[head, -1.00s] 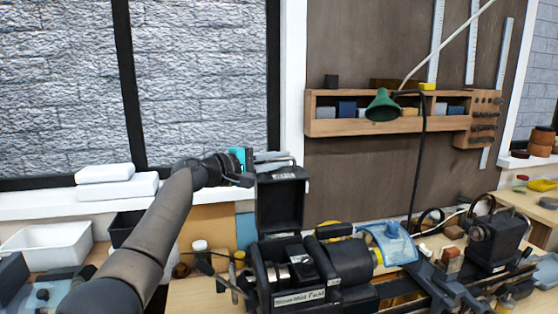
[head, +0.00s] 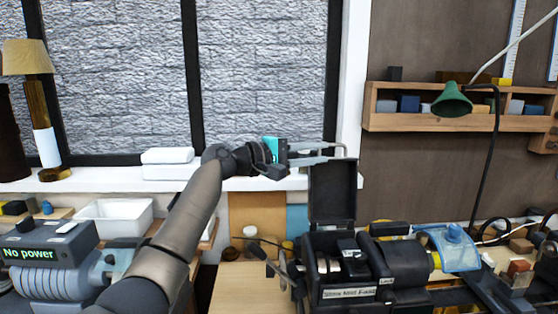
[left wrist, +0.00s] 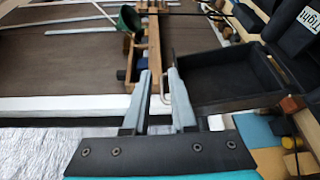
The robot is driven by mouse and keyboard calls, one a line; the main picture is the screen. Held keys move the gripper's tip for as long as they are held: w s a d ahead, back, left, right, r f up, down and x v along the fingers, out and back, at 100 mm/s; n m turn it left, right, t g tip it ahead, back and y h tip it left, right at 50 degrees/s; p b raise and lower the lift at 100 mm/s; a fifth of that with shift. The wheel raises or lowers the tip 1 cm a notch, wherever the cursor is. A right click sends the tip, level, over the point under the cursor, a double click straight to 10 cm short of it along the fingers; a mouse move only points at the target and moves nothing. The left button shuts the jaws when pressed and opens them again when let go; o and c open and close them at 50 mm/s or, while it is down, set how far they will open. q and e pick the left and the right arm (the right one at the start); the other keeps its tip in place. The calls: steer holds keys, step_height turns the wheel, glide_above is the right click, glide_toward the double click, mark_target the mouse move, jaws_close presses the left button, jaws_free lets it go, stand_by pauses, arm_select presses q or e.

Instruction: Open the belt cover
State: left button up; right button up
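The belt cover (head: 332,192) is a black, shallow box-like lid. It stands upright, swung up from the black lathe headstock (head: 397,262), with its hollow inside facing me; it also shows in the left wrist view (left wrist: 225,78). A thin metal loop handle (head: 345,147) is at its top edge. My left gripper (head: 318,153) is at the cover's top left. In the left wrist view my left gripper (left wrist: 158,98) has its fingers apart, with the handle (left wrist: 164,88) near the gap; contact is unclear. My right gripper is out of view.
A "No power" box (head: 35,253) stands at the left by a white tray (head: 113,217). A green lamp shade (head: 452,101) hangs before the wooden shelf (head: 400,122).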

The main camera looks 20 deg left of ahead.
arm_select(q)
steer(key=b+v, duration=0.2)
steer(key=v, duration=0.7)
steer(key=shift+s, duration=0.15)
